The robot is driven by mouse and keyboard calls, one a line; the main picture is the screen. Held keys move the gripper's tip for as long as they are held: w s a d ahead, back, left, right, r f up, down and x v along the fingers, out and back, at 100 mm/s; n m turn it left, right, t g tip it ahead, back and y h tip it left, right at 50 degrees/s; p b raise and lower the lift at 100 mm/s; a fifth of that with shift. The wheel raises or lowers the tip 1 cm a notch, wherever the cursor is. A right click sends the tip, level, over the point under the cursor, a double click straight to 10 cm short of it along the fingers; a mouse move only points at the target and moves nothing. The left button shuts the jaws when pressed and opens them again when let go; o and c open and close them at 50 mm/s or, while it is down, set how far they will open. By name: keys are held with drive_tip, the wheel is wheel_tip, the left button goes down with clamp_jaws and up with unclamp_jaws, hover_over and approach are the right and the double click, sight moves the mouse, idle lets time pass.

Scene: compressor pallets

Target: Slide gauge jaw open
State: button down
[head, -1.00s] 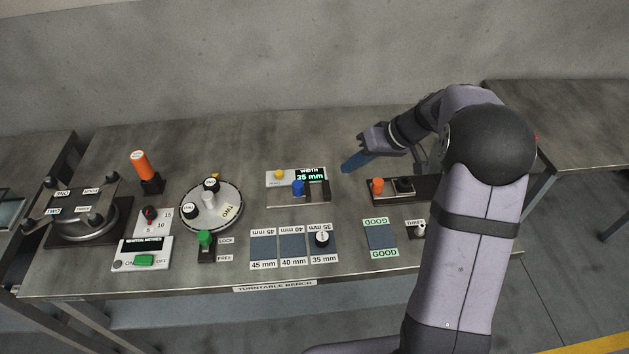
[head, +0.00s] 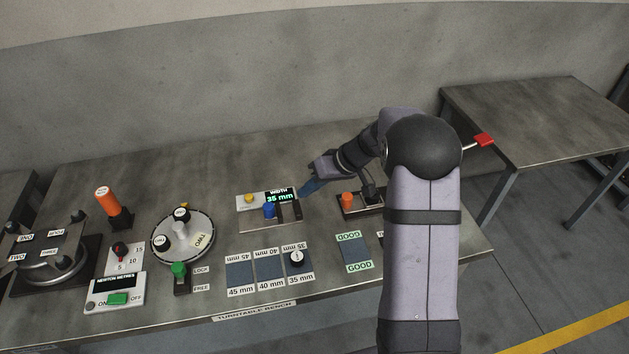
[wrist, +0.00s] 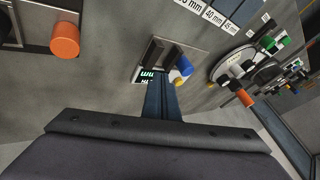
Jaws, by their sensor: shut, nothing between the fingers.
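The width gauge (head: 250,221) sits on the bench with a lit display (head: 279,197) reading 35 mm. Its blue knob (head: 270,211) stands beside dark jaw blocks (head: 291,211), and a yellow button (head: 249,199) is at its upper left. My gripper (head: 305,190) is just right of the display, with its blue fingers together and empty. In the wrist view the shut fingers (wrist: 162,98) point at the gauge and cover part of the display (wrist: 152,76). The blue knob (wrist: 181,66) and dark blocks (wrist: 162,52) show beyond the fingertips. I cannot tell whether the fingers touch the gauge.
An orange knob (head: 347,199) on a dark fixture stands right of the gauge. A round turntable (head: 183,251) with knobs is to the left. Bare bench lies behind the gauge.

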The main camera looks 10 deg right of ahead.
sight(264, 206)
drive_tip(key=p+x, duration=0.1)
drive_tip(key=x, duration=0.3)
drive_tip(key=shift+w+a+f, duration=0.1)
drive_tip(key=shift+a+f, duration=0.15)
drive_tip(key=shift+f, duration=0.05)
drive_tip(key=a, duration=0.1)
drive_tip(key=a+p, duration=0.1)
drive_tip(key=a, duration=0.1)
drive_tip(key=shift+s+r+p, duration=0.15)
drive_tip(key=shift+s+p, duration=0.1)
drive_tip(key=shift+p, duration=0.1)
drive_tip(key=shift+a, duration=0.4)
drive_tip(key=a, duration=0.1)
drive_tip(key=a+b, duration=0.1)
drive_tip(key=a, duration=0.1)
drive_tip(key=a+b, duration=0.1)
drive_tip(key=shift+a+f, duration=0.2)
drive_tip(key=shift+f, duration=0.05)
drive_tip(key=shift+r, duration=0.15)
drive_tip(key=shift+s+a, duration=0.1)
